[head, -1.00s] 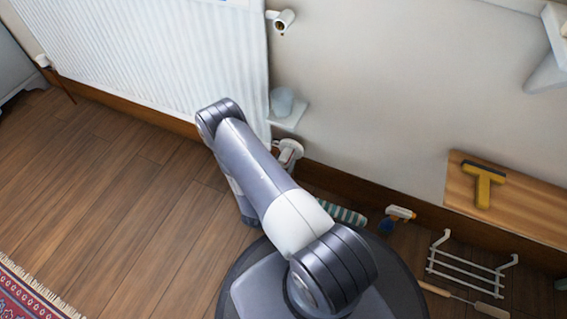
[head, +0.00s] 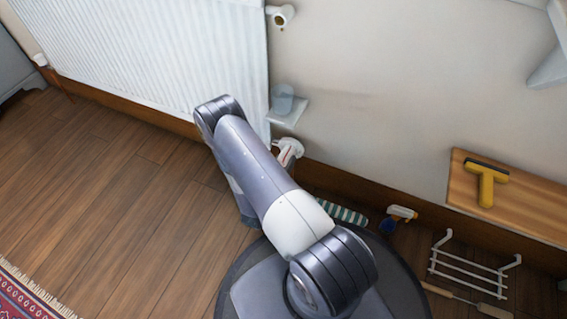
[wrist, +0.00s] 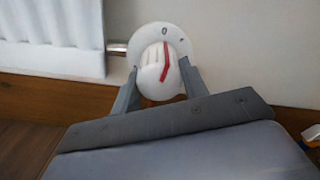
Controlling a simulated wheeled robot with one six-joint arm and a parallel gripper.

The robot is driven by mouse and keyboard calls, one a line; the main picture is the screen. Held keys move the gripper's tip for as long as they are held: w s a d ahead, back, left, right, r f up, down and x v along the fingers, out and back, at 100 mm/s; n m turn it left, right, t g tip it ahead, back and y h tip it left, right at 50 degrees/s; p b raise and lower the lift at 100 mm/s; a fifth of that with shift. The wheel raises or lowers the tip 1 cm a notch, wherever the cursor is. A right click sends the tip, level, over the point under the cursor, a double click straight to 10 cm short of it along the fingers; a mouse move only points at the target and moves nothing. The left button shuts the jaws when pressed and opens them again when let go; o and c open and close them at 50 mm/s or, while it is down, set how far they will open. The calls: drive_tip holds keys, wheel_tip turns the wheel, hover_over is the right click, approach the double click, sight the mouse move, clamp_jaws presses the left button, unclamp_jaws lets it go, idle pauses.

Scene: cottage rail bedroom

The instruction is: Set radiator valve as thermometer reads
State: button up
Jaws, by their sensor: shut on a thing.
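The radiator valve (wrist: 160,62) is a white knob in front of a round white dial plate marked 0, with a red line on the knob running up towards the right of the 0. My gripper (wrist: 158,84) has one finger on each side of the knob and is shut on it. In the head view the valve (head: 290,150) shows partly beside my arm, at the lower right corner of the white radiator (head: 160,50); my gripper is hidden there. I cannot make out a thermometer or a reading.
A small wall shelf (head: 290,113) with a translucent cup (head: 282,98) sits just above the valve. A white fitting (head: 281,15) is higher on the wall. A spray bottle (head: 398,218), striped cloth (head: 342,212) and white rack (head: 470,268) lie right.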

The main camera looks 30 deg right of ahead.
drive_tip(key=shift+n, duration=0.7)
drive_tip(key=o, duration=1)
drive_tip(key=shift+a, duration=0.1)
